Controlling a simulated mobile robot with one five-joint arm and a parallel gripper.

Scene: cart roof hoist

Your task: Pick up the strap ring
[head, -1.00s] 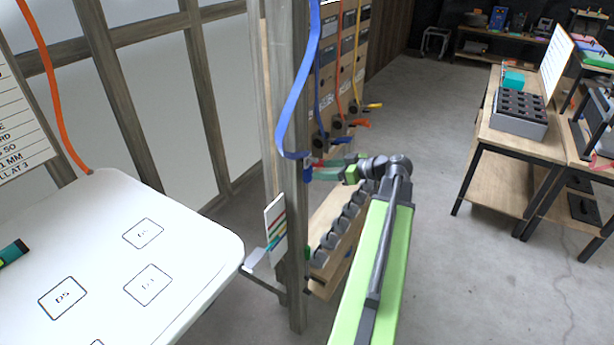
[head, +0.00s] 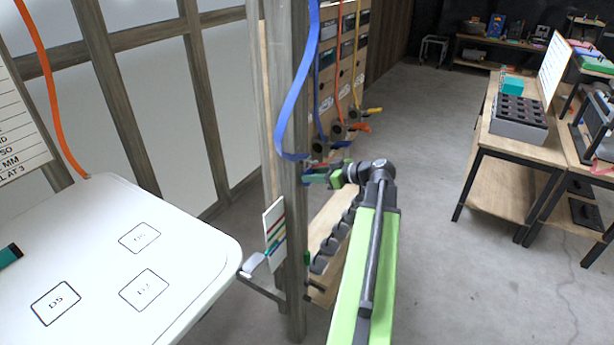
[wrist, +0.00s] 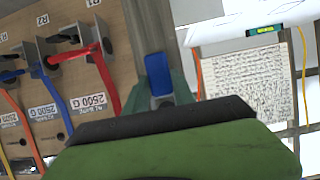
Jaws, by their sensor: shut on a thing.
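A long blue strap (head: 299,80) hangs down in front of a wooden post in the head view, and its lower end curls to my gripper. My gripper (head: 309,173) is level with that lower end, partly behind the post. In the wrist view a blue piece at the strap's end (wrist: 160,75) sits between the teal fingers of my gripper (wrist: 160,100), which are shut on it. I take this piece to be the strap ring; its ring shape cannot be made out.
The wooden post (head: 292,230) stands close beside my gripper. A white table (head: 190,215) is at the left. Behind is a wooden panel (wrist: 100,30) with brackets and red, blue and orange straps. A bench (head: 520,140) stands at the right, with open floor between.

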